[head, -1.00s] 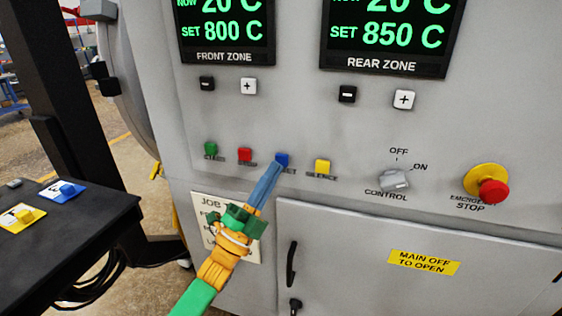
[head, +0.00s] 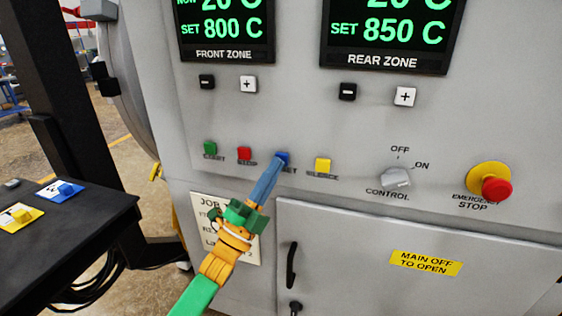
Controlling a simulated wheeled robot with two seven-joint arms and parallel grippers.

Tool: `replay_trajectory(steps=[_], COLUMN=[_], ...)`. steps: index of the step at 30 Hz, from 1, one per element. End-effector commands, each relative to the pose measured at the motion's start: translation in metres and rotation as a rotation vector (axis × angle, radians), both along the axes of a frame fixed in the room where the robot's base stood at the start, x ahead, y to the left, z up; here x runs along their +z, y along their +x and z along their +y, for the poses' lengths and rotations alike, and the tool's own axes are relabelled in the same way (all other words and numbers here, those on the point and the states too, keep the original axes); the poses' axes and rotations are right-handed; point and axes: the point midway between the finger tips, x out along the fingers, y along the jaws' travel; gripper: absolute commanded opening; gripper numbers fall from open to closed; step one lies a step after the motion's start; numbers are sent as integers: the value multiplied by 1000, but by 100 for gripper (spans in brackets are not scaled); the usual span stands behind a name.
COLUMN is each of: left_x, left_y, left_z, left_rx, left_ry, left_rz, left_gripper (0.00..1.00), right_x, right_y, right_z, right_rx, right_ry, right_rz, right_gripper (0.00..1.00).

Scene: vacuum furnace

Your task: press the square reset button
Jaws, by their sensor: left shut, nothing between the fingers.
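The square reset button (head: 282,157) is blue and sits in a row on the grey furnace panel, third from the left. Its label below is partly hidden by my left gripper, leaving "ET" readable. My left gripper (head: 278,165) has blue fingers, shut and empty, pointing up at the button from below. The fingertips overlap the button's lower part; I cannot tell whether they touch it or how far it is pressed. My right gripper is out of view.
Beside it are the green start button (head: 210,148), red stop button (head: 244,154) and yellow silence button (head: 323,165). The control knob (head: 396,179) and red emergency stop (head: 495,188) lie right. A black table (head: 80,235) stands at the left.

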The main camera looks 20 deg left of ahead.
Motion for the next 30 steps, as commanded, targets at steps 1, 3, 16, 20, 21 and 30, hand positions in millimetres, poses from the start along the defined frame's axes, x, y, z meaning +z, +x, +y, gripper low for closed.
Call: replay_trajectory(steps=[1, 3, 16, 20, 21, 30], left_x=[-1, -1, -1, 0, 0, 1], left_y=[1, 1, 7, 7, 7, 1], left_z=[0, 0, 0, 0, 0, 0], left_rx=[0, 0, -1, -1, -1, 0], left_ry=[0, 0, -1, -1, -1, -2], left_rz=[0, 0, 0, 0, 0, 2], left_gripper=[0, 0, 0, 0, 0, 0], right_x=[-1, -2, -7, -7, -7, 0], right_y=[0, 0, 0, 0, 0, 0], right_z=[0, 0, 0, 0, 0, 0], right_rx=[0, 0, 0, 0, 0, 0], right_ry=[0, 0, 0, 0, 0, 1], right_rz=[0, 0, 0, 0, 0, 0], right_gripper=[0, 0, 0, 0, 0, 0])
